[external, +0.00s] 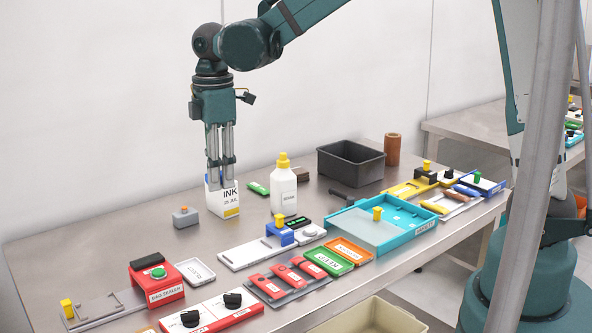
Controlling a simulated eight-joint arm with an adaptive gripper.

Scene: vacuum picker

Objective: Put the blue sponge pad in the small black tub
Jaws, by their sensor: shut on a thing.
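My gripper (221,176) points straight down at the left middle of the bench. I cannot tell whether the carton's base touches the bench. The small black tub (351,164) stands open at the back, right of my gripper; the part of its floor that I see looks empty. A small blue piece (466,190) lies on a tray at the right; I cannot tell if it is the blue sponge pad.
A white bottle with a yellow cap (284,190) stands between my gripper and the tub. A brown cylinder (392,149) stands right of the tub. A grey block (185,217) sits left of the carton. Trays, including a turquoise one (400,246), fill the front. The back left is clear.

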